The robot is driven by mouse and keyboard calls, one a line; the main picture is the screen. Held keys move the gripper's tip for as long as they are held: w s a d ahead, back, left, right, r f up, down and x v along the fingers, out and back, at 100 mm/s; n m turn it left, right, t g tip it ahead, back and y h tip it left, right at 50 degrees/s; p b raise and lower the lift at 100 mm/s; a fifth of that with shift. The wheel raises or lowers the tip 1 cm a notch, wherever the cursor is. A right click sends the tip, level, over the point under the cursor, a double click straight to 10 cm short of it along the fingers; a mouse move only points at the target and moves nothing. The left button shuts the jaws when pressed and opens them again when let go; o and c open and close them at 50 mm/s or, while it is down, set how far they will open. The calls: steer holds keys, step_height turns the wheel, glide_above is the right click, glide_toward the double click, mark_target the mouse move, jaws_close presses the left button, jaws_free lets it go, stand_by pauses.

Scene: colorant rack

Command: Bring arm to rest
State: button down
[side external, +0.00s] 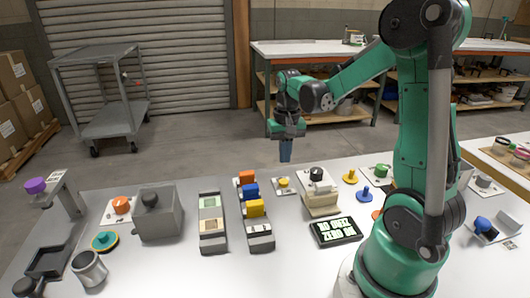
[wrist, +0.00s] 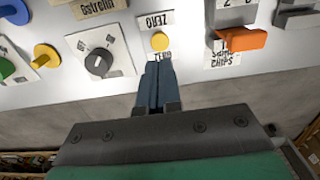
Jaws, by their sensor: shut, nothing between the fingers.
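My gripper (side external: 286,150) hangs above the far edge of the white table, pointing down, with its fingers together and nothing between them. In the wrist view my gripper (wrist: 155,75) shows its two blue-grey fingers closed side by side, their tips just below a yellow round button (wrist: 160,41) in the picture. That yellow button (side external: 283,182) also shows on its small white plate in the side view, beneath and apart from the fingers. My green arm reaches out from its base at the right.
A grey box (side external: 158,215) and metal cup (side external: 89,268) stand left. Air around the gripper is clear.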

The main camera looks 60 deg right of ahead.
steer(key=a+r+n+t, duration=0.3)
steer(key=a+n, duration=0.1)
steer(key=a, duration=0.4)
steer(key=s+a+r+n+t, duration=0.1)
steer(key=a+r+n+t, duration=0.2)
steer(key=a, duration=0.6)
steer(key=shift+r+n+t, duration=0.15)
steer(key=shift+n+t, duration=0.45)
steer(key=shift+n, duration=0.4)
